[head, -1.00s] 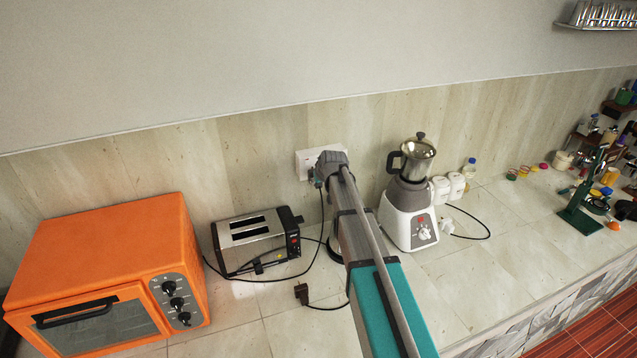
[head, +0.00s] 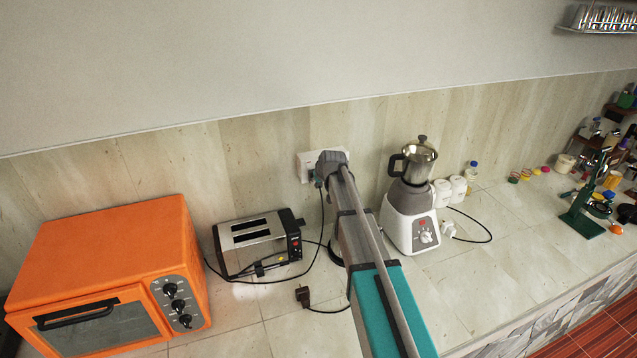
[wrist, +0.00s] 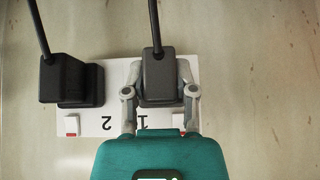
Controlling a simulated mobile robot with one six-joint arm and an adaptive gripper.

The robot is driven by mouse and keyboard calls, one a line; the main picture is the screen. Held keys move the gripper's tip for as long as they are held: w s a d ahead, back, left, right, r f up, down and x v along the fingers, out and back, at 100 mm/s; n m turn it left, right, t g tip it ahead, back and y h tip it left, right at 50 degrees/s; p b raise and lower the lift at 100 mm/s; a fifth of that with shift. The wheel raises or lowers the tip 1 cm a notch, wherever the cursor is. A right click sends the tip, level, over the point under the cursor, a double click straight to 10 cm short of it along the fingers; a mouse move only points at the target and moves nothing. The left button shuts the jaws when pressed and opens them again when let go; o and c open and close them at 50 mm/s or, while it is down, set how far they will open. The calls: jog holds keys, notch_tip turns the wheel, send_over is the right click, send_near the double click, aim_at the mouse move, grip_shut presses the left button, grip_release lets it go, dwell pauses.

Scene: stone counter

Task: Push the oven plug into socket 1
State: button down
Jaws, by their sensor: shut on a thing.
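In the wrist view, my gripper (wrist: 160,92) is shut on a black plug (wrist: 159,70), one finger on each side. The plug is in front of the socket marked 1 on the white socket panel (wrist: 119,76); whether its pins are fully in cannot be seen. A second black plug (wrist: 72,80) sits at socket 2. The labels appear upside down. In the head view, my gripper (head: 331,161) covers most of the panel (head: 305,165) and hides the held plug. A black cord hangs there and runs toward the orange oven (head: 105,270).
A toaster (head: 258,245) stands left of my arm, and a loose black plug (head: 303,295) lies on the counter in front. A blender (head: 411,215) stands close on the right, with a white plug (head: 448,230) beside it.

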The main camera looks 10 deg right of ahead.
jog(key=shift+w, duration=0.2)
jog(key=shift+c, duration=1.7)
grip_release()
jog(key=shift+a, duration=0.1)
jog(key=shift+s, duration=0.1)
jog(key=s+d, duration=0.1)
jog(key=s, duration=0.7)
jog(key=shift+s+d, duration=0.35)
jog(key=shift+d, duration=0.05)
jog(key=s+f+m+g+b, duration=0.1)
jog(key=s+f+g+b, duration=0.2)
jog(key=s, duration=1.1)
jog(key=s+a+f+m+g+h+b, duration=0.1)
jog(key=s+f+g+b, duration=0.3)
jog(key=s+f+b, duration=0.5)
jog(key=shift+s+a+f+g, duration=0.25)
jog(key=shift+s+f, duration=1.75)
jog(key=shift+s, duration=1.2)
